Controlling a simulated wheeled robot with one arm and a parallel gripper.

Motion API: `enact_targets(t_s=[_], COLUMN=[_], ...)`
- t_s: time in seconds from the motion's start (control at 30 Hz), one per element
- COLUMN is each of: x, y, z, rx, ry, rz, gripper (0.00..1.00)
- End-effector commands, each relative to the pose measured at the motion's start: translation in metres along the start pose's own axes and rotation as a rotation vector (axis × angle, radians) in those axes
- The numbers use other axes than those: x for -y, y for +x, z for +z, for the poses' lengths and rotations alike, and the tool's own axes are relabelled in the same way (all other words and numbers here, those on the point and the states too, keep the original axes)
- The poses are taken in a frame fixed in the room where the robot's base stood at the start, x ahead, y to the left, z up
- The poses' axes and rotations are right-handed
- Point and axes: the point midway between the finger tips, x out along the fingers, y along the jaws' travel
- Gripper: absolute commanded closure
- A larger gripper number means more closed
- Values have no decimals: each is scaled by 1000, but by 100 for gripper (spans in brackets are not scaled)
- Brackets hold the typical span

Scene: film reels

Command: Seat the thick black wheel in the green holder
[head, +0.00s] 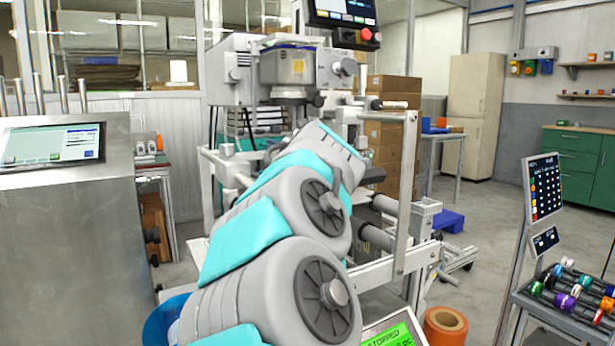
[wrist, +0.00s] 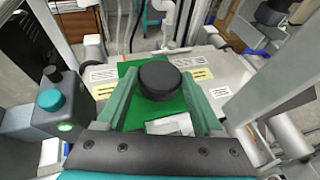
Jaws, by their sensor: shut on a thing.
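The thick black wheel (wrist: 160,83) is between the fingertips of my gripper (wrist: 161,79) in the wrist view. The gripper is shut on it. A flat green surface (wrist: 181,106), which looks like the green holder, lies beyond and below the wheel on a pale panel. The wheel covers its middle, so I cannot tell whether the wheel touches it or hangs above it. In the head view my arm hides the wheel, the holder and the gripper.
The pale panel (wrist: 228,70) carries several printed labels. A dark box with a teal knob (wrist: 50,99) stands close on the left. Metal frame posts (head: 405,190) rise beside my arm. An orange roll (head: 445,326) and a cart of colourful reels (head: 565,302) are at the right.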

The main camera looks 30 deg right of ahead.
Motion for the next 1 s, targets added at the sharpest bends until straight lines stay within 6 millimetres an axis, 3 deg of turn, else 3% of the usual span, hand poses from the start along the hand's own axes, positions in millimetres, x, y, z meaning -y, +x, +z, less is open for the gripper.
enact_targets(t_s=[0.37,0.4,0.6,1.0], x=[-15,-16,-14,-14], y=[42,46,51,52], z=[18,12,-6,-9], rx=[-2,-1,-1,-1], ry=[0,1,1,1], rz=[2,1,-1,-1], gripper=[87,87,87,87])
